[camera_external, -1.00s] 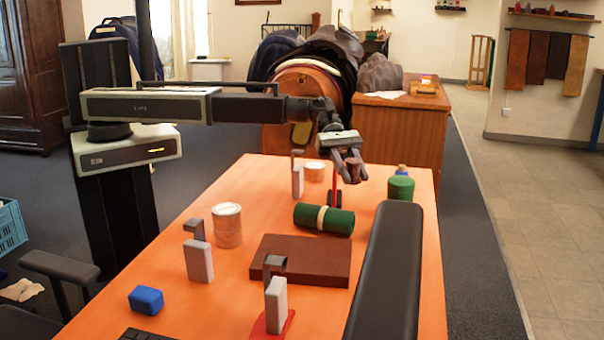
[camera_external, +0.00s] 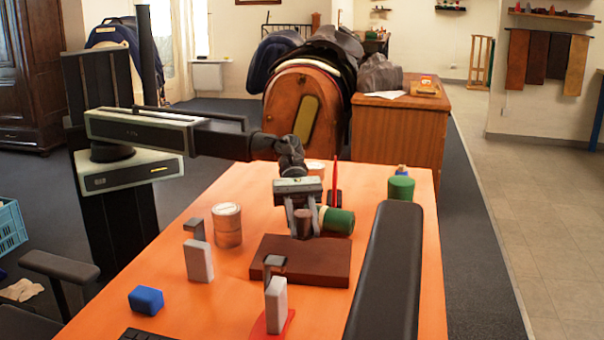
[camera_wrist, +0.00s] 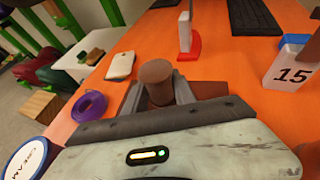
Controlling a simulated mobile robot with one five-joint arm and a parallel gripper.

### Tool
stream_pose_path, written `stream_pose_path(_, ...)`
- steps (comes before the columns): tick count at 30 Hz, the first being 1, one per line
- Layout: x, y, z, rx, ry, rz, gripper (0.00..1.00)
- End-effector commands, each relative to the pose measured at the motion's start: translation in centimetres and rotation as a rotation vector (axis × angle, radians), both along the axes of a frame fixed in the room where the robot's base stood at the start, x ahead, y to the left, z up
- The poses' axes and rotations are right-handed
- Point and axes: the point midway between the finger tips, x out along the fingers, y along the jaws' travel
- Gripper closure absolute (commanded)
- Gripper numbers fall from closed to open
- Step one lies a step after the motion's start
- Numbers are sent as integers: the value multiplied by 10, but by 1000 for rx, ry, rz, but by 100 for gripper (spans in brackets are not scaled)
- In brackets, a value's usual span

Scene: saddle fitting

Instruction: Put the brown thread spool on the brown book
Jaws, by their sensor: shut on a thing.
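The brown thread spool (camera_external: 303,226) is upright between the fingers of my gripper (camera_external: 303,222), which is shut on it. In the wrist view the spool (camera_wrist: 156,80) shows between the fingers (camera_wrist: 158,98), its round top facing the camera. The brown book (camera_external: 290,268) lies flat on the orange table. In the external view the spool appears just over the book's far edge; its height above the book cannot be told.
A green roll (camera_external: 338,221) lies close behind and right of my gripper. A long black pad (camera_external: 388,275) lies to the right.

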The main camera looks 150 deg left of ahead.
Motion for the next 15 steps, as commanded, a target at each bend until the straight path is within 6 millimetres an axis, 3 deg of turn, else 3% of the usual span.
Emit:
stream_pose_path(1,0,0,-11,0,0,0,100)
stream_pose_path(6,0,0,-13,0,0,0,100)
stream_pose_path(12,0,0,-46,0,0,0,100)
stream_pose_path(15,0,0,-47,0,0,0,100)
